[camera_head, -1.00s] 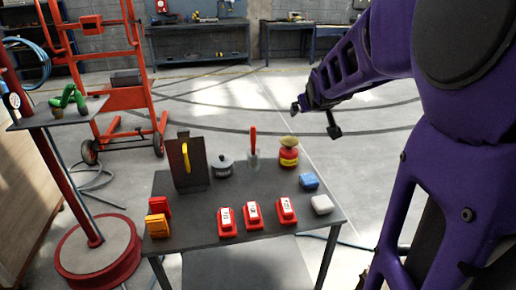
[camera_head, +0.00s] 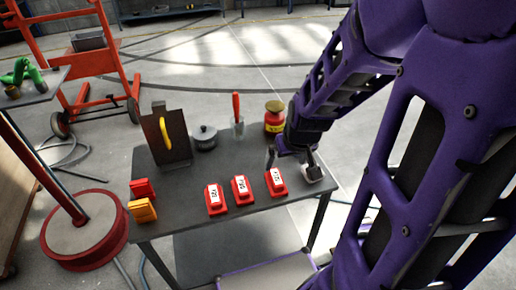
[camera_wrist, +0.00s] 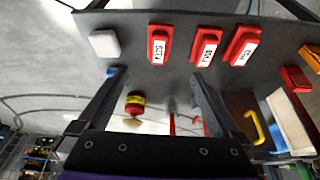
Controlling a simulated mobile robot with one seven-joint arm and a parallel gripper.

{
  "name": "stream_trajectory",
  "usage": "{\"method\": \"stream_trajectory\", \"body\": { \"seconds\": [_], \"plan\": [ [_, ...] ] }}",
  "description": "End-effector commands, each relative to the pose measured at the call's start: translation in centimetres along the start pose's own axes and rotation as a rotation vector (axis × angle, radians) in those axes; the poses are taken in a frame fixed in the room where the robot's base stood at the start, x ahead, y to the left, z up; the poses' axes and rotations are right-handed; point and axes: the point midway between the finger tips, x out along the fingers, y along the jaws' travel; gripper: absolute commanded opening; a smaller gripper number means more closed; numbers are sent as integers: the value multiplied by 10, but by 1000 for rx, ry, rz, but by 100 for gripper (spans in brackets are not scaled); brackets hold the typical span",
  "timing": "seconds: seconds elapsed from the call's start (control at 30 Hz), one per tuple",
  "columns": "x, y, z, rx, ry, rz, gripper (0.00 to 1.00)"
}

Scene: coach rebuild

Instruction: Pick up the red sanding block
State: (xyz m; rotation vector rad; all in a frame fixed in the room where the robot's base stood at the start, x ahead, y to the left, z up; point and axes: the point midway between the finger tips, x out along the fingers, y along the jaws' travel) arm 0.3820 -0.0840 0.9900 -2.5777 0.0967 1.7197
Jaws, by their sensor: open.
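Three red blocks with white labels lie in a row near the table's front edge: the left one (camera_head: 215,199), the middle one (camera_head: 242,189) and the right one (camera_head: 276,182). A plain red block (camera_head: 142,188) lies at the table's left end, touching or close to an orange block (camera_head: 143,210). I cannot tell which is the sanding block. The labelled blocks also show in the wrist view (camera_wrist: 160,45), and so does the plain red one (camera_wrist: 295,78). My gripper (camera_head: 291,163) is open and empty above the right end, right of the labelled row. Its fingers (camera_wrist: 157,75) point over the tabletop.
A dark upright board (camera_head: 165,140) with a yellow handle, a lidded pot (camera_head: 205,138), a red-handled tool (camera_head: 237,112) and a red-yellow jar (camera_head: 274,117) stand behind. The middle is clear.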

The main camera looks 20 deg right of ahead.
Motion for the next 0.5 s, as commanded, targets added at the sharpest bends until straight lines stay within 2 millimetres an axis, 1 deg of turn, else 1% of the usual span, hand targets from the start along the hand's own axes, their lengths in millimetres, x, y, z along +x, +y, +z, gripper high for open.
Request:
{"method": "stream_trajectory", "body": {
  "seconds": [0.37,0.5],
  "plan": [
    [19,-2,0,-6,-3,-4,100],
    [29,-2,0,-4,0,-4,100]
  ]
}}
